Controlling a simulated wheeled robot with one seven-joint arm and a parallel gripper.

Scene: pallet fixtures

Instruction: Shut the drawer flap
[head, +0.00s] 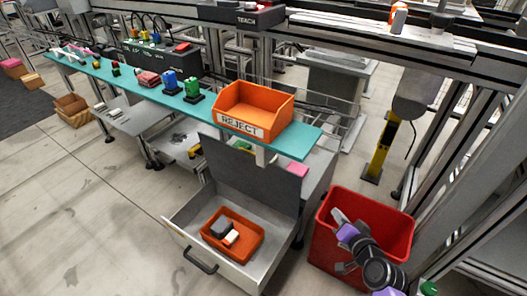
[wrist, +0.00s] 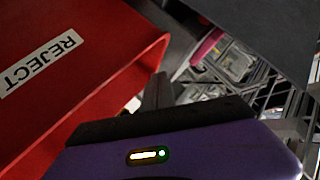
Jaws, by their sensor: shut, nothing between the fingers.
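The drawer (head: 183,222) is pulled open below the teal bench, its dark handle at the front. A grey flap panel (head: 262,172) stands tilted up at the back of the drawer. A dark grey panel (wrist: 270,35), probably this flap, fills the upper right of the wrist view. My gripper (head: 337,214) is shut and empty, to the right of the drawer and flap, over the red bin in the head view. Its dark fingers (wrist: 158,90) also show in the wrist view, apart from the panel.
An orange tray (head: 258,250) with small blocks lies in the drawer. The red bin (head: 322,235) stands close at right; its REJECT label (wrist: 42,62) shows in the wrist view. An orange REJECT box (head: 285,107) sits on the teal bench (head: 308,138).

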